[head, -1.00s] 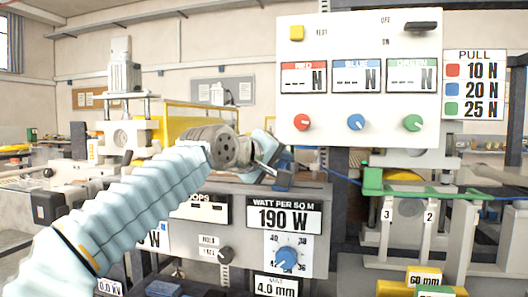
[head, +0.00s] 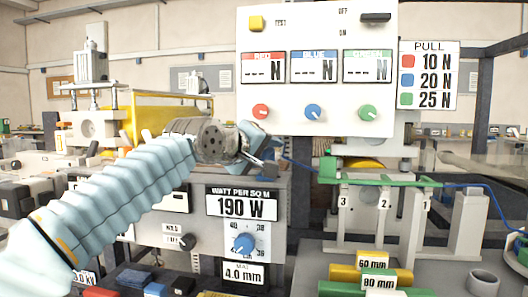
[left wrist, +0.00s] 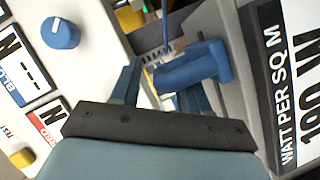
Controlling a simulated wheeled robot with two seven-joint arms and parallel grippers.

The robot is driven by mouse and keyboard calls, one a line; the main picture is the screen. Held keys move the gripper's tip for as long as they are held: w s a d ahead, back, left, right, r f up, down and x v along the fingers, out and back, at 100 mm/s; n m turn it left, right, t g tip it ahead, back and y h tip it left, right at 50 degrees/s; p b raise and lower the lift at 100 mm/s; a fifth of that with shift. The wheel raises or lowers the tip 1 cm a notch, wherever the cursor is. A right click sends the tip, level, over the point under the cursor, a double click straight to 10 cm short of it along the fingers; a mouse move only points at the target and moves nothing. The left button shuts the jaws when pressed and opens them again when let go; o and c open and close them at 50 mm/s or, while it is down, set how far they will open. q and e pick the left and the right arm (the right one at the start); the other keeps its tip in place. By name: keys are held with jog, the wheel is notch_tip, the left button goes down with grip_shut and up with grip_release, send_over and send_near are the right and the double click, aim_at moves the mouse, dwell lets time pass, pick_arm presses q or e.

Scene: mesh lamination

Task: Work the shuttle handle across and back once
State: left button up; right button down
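My left gripper (head: 262,152) is in the middle of the head view, in front of the machine and just above its 190 W panel. In the left wrist view its two fingers (left wrist: 158,92) stand apart with a gap between them. A blue rounded bar (left wrist: 190,65), which may be the shuttle handle, lies at the right finger and partly covers it. I cannot tell whether they touch. In the head view the gripper and wrist hide most of that spot. My right gripper is not in view.
A white panel (head: 315,85) with red, blue and green knobs stands above and right of the gripper. The watt panel (head: 243,225) is below. A green bar (head: 380,181) with numbered posts is at right.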

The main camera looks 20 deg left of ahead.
pick_arm(q)
jog(key=shift+d+f, duration=0.1)
jog(key=shift+s, duration=0.35)
jog(key=b+v, duration=0.2)
jog(key=v, duration=1.1)
